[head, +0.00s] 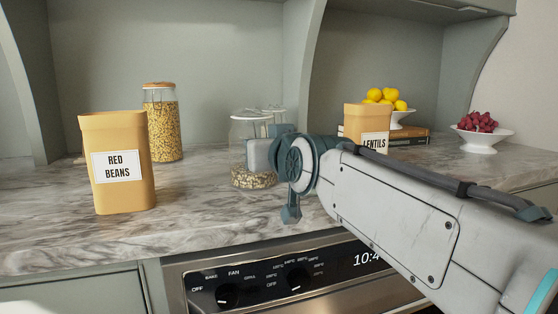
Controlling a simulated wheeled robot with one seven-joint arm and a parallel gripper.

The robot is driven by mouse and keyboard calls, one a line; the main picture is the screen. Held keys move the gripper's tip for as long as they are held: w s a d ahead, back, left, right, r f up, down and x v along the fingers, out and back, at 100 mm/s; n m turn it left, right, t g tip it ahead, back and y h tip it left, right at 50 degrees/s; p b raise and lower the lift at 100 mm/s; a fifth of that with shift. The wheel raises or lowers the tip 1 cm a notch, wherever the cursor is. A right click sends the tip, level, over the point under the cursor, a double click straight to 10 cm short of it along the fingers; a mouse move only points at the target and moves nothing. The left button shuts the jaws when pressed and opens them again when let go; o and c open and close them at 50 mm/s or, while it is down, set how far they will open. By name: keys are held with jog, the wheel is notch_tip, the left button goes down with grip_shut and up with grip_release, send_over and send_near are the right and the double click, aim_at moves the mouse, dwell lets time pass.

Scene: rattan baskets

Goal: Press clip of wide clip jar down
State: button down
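A glass jar (240,135) with a clear lid stands on the marble counter, with a layer of pale, grainy contents at its bottom. It looks like the wide clip jar. My gripper (260,153) is at the right side of this jar, overlapping its upper right part in the picture. Its fingers are mostly hidden by my own wrist, so I cannot see their spread or whether they touch the jar. The clip cannot be made out. A second clear lid (272,109) shows behind the gripper, its jar mostly hidden.
A yellow red beans canister (118,190) stands at the front left, with a tall jar (162,125) of grains behind it. A lentils canister (362,120), books (410,138), a lemon bowl and a grape bowl (481,142) stand right. An oven (260,280) is below the counter edge.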

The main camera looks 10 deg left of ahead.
dwell(0.4)
jog(key=c, duration=1.3)
grip_release()
jog(key=shift+w, duration=0.1)
jog(key=shift+f+b, duration=0.1)
jog(key=shift+b, duration=0.2)
